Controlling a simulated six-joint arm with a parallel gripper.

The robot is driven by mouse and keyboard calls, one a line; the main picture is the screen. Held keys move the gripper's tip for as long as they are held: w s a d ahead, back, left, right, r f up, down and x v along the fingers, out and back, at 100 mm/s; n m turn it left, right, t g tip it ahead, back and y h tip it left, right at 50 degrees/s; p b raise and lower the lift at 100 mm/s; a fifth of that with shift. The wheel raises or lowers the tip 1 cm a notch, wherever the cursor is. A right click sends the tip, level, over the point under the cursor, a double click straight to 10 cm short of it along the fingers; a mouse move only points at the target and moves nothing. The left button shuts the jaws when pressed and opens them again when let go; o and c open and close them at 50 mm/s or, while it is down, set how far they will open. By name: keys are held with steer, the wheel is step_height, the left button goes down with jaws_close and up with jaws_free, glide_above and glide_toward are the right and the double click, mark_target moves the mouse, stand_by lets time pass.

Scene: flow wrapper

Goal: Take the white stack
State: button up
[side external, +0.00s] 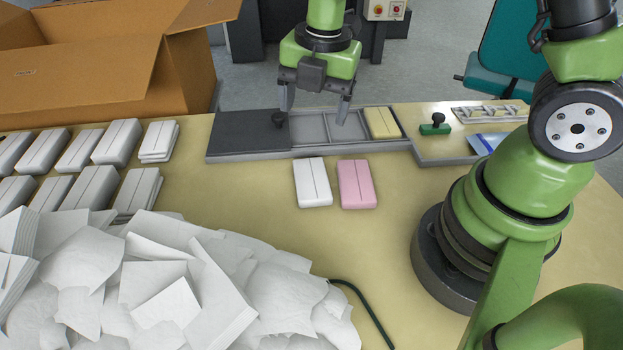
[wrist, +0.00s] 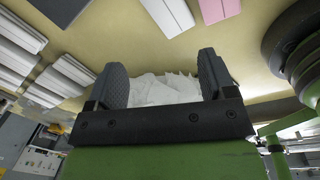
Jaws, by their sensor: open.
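A white stack (side external: 312,182) with a seam along its top lies on the tan table just in front of the tray. A pink stack (side external: 356,184) lies close to its right. Both also show at the top of the wrist view, the white stack (wrist: 168,14) left of the pink stack (wrist: 218,9). My gripper (side external: 315,108) is open and empty over the grey tray, behind and above the white stack and apart from it. In the wrist view my gripper's (wrist: 163,68) spread fingers have nothing between them but the distant white pile.
The grey tray (side external: 243,143) has a dark lid with a knob at left and a yellow stack (side external: 382,122) in its right compartment. More white stacks (side external: 118,141) stand in rows at left. Loose white sheets (side external: 160,285) heap in front. A cardboard box (side external: 80,72) stands behind.

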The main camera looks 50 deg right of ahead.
mark_target(311, 177)
steer(key=f+n, duration=0.2)
steer(key=f, duration=0.2)
steer(key=f+n+g, duration=0.1)
steer(key=f+n, duration=0.2)
steer(key=f, duration=0.1)
steer(key=shift+w+a+f, duration=0.1)
steer(key=shift+w+f, duration=0.1)
steer(key=shift+f, duration=0.2)
steer(key=shift+w+f, duration=0.15)
steer(key=shift+f, duration=3.05)
steer(key=c, duration=0.7)
